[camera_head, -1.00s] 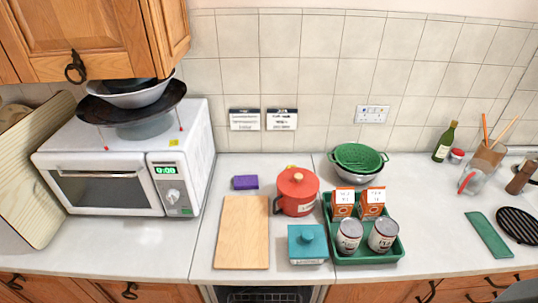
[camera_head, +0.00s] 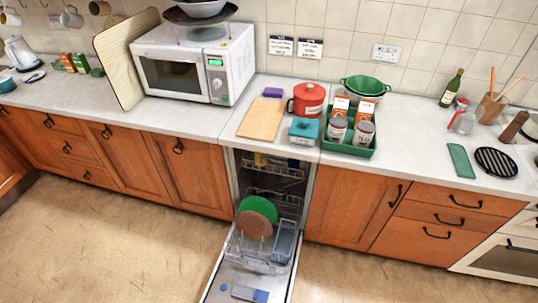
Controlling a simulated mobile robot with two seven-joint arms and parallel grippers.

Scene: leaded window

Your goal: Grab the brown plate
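The brown plate (camera_head: 253,225) stands tilted in the lower rack of the open dishwasher (camera_head: 250,278). A green plate (camera_head: 262,207) stands right behind it and shows above its top edge. The lower rack is pulled out over the lowered door, and a grey cutlery basket (camera_head: 284,240) sits to the right of the plates. Neither of my grippers shows in the head view.
The dishwasher door lies open low over the floor, with free floor (camera_head: 130,240) on its left. Above, the counter holds a wooden board (camera_head: 262,118), a red pot (camera_head: 308,99), a teal box (camera_head: 304,131) and a green tray (camera_head: 350,149) with cans and cartons.

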